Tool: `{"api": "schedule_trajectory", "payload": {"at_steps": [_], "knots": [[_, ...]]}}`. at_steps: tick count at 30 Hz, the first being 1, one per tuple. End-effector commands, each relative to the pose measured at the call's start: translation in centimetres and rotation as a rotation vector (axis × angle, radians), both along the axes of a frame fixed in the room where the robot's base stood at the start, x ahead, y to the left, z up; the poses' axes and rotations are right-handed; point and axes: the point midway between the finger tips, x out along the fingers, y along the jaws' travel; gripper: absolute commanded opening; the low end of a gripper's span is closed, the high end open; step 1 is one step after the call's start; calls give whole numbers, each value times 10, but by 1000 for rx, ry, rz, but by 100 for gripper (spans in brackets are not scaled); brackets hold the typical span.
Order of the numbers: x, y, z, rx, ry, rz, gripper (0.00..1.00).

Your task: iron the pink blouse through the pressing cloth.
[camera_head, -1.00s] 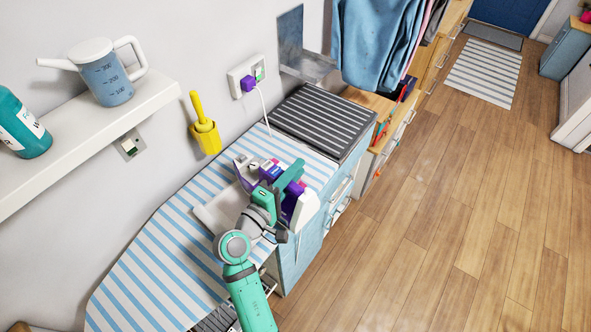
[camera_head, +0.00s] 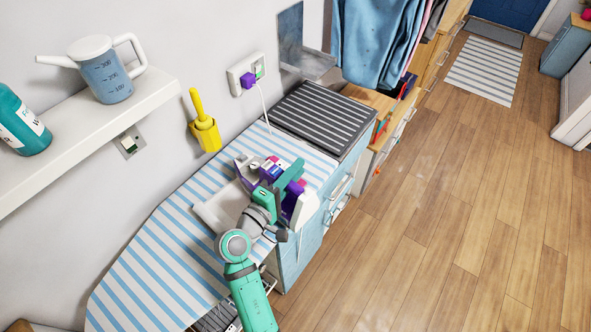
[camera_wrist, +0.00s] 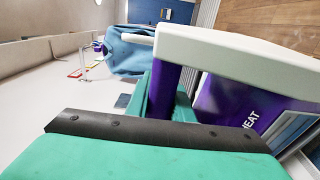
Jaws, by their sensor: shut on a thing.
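My gripper (camera_head: 281,186) is over the striped ironing board and shut on a purple and white iron (camera_head: 290,208). In the wrist view the iron (camera_wrist: 225,98) fills the right side, with its white part above the purple body and the word HEAT on it. An off-white cloth (camera_head: 212,211), apparently the pressing cloth, lies on the board, partly hidden by my arm and the iron. I cannot make out the pink blouse on the board. I cannot tell whether the iron touches the cloth.
The striped board (camera_head: 150,262) is bare at its near left end. A grey ribbed mat (camera_head: 318,115) lies beyond it. A white cord runs to a wall socket (camera_head: 246,76). Blue clothes (camera_head: 372,40) hang behind. The floor at right is clear.

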Motion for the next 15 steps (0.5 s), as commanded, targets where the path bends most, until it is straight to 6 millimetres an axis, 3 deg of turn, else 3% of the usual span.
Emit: {"api": "schedule_trajectory", "payload": {"at_steps": [8, 15], "knots": [[3, 3, 0, 0, -5, 1, 0], [16, 18, 0, -1, -4, 2, 0]]}}
